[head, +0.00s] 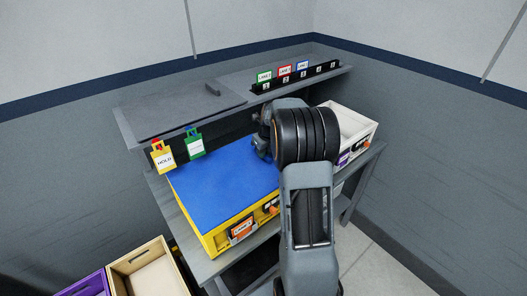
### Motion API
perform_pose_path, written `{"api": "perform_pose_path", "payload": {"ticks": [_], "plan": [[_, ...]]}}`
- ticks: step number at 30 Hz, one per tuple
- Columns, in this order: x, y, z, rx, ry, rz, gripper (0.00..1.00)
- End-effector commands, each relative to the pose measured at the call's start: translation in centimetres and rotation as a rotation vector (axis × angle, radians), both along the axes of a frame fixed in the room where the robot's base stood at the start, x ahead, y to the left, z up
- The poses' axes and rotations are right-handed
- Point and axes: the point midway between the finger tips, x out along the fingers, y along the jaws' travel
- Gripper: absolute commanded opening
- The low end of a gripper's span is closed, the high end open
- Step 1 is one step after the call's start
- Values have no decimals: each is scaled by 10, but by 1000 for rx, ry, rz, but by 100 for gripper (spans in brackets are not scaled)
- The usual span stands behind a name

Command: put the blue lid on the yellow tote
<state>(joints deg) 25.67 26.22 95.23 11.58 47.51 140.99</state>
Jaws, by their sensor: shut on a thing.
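The blue lid (222,180) lies flat over the top of the yellow tote (214,240) on the grey bench, and covers its opening. From this angle I cannot tell whether it is fully seated along every edge. My gripper (261,144) is at the lid's far right edge, shut on the lid. My arm hides much of the fingers and the lid's right end. The tote's front wall shows a label and orange latches.
A white tote (354,132) stands right of my arm on the bench. A shelf (180,108) runs behind, with numbered slots and small cards. Yellow (163,157) and green (194,143) tags hang from its edge. Purple (88,286) and cream (146,272) totes are at the lower left.

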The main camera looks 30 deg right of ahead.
Motion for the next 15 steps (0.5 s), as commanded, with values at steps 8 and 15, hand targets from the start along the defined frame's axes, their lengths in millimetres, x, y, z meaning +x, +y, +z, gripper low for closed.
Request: {"api": "perform_pose_path", "payload": {"ticks": [8,15], "plan": [[0,0,1,0,-2,-1,0],[0,0,1,0,-1,0,34]]}}
